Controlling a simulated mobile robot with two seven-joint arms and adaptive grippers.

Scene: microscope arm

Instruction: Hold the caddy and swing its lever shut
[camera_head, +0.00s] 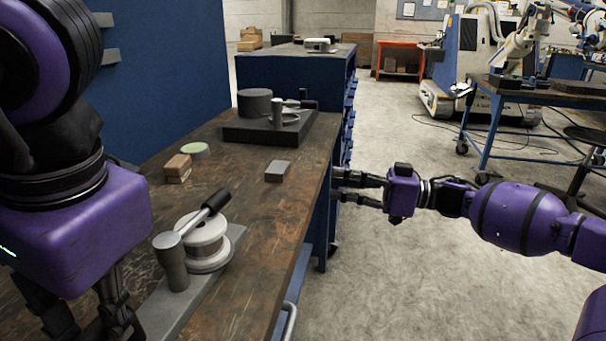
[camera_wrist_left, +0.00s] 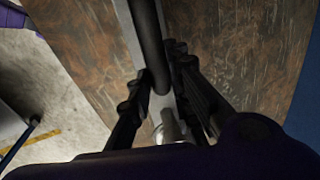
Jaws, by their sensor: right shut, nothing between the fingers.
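The caddy has a long grey base plate (camera_head: 165,312), a pale spool-like round part (camera_head: 206,243) and a grey metal post (camera_head: 173,262) on the bench. Its lever, with a black grip (camera_head: 216,200), slants up and to the right over the round part. My left gripper (camera_head: 88,318) is over the near end of the plate, its fingertips cut off by the picture edge. In the left wrist view, its fingers (camera_wrist_left: 158,72) close on both sides of a dark bar-like handle (camera_wrist_left: 150,35).
The brown bench top (camera_head: 240,260) carries a small wooden block (camera_head: 178,168), a pale green disc (camera_head: 195,150) and a grey block (camera_head: 278,171). A dark base with cylinders (camera_head: 255,132) stands further back. A blue panel (camera_head: 165,70) rises at left. Open floor lies right.

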